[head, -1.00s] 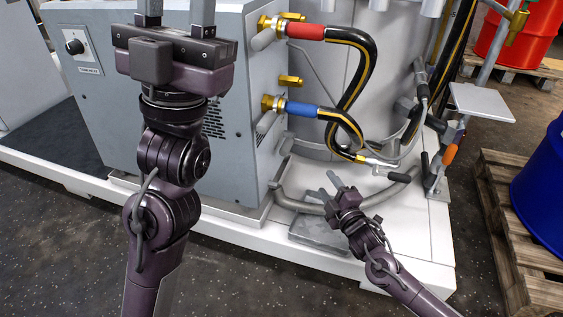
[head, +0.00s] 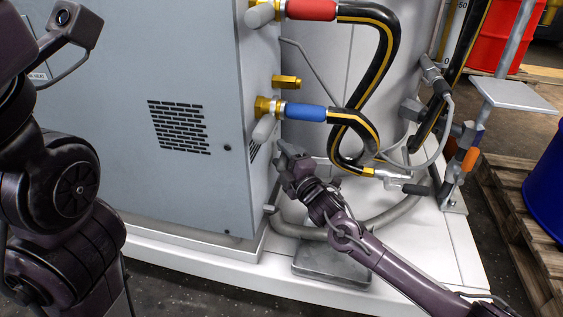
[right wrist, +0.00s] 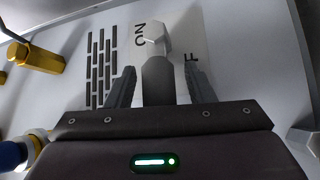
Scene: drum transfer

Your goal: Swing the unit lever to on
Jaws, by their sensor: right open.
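My right gripper (right wrist: 156,80) is open, with one finger on each side of the lever and a visible gap to both. In the head view my right gripper (head: 283,158) is beside the right side of the grey unit (head: 190,60), below the blue hose end. I cannot make out the lever there. My left gripper's fingers are out of view.
A blue-ended hose (head: 305,112) and a red-ended hose (head: 310,10) join the unit above my right gripper. A brass fitting (head: 287,82) sits between them. A grey conduit (head: 310,232) runs below. A blue drum (head: 546,180) stands on a pallet (head: 520,215) at the right.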

